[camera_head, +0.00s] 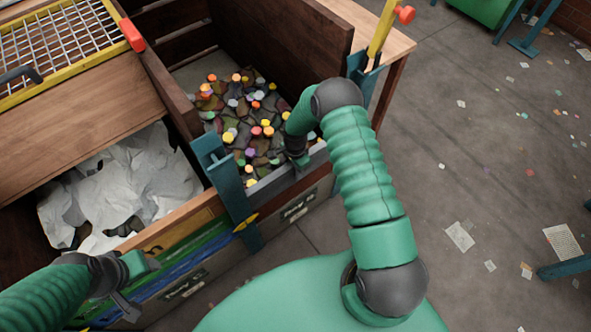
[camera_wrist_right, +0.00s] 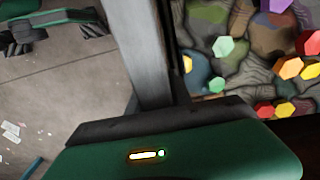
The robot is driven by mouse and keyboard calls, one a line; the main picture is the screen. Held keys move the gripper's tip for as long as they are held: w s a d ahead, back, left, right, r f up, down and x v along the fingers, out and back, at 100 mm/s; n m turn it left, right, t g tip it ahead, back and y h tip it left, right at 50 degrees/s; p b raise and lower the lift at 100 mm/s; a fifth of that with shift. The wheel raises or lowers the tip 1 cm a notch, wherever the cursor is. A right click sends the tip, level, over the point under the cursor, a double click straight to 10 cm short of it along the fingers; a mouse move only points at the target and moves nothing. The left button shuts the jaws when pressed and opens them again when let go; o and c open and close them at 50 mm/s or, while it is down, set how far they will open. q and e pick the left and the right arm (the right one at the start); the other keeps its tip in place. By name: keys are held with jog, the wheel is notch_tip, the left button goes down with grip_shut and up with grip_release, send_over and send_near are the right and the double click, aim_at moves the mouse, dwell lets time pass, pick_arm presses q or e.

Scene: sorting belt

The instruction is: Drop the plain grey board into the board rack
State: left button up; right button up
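A long grey strip (camera_head: 285,180) lies along the front edge of the bin of coloured caps. It also shows in the wrist view as a grey bar (camera_wrist_right: 147,55) running away from my right gripper. I cannot tell whether it is the plain grey board or the bin's rim. My right gripper (camera_head: 298,160) is at this strip, pointing down; its fingertips are mostly hidden, so its grip is unclear. My left gripper (camera_head: 128,303) hangs at the lower left, with nothing visibly held. Blue and green strips (camera_head: 185,264) line the lower front; I cannot tell whether this is the board rack.
Coloured caps and stones (camera_head: 245,115) fill the middle bin. Crumpled white paper (camera_head: 130,185) fills the left bin. Teal posts (camera_head: 224,178) stand at the bin's front corners. A yellow-handled lever (camera_head: 384,30) rises at the right. The floor (camera_head: 480,130) at right is littered but mostly open.

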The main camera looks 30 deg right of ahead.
grip_shut()
jog(key=shift+d+f, duration=0.1)
jog(key=shift+d, duration=0.15)
jog(key=shift+s+a, duration=0.1)
jog(key=shift+s, duration=0.05)
dwell(0.5)
grip_release()
grip_shut()
dwell(0.9)
notch_tip(320, 180, up, 47)
jog(key=p, duration=3.5)
jog(key=shift+p, duration=0.35)
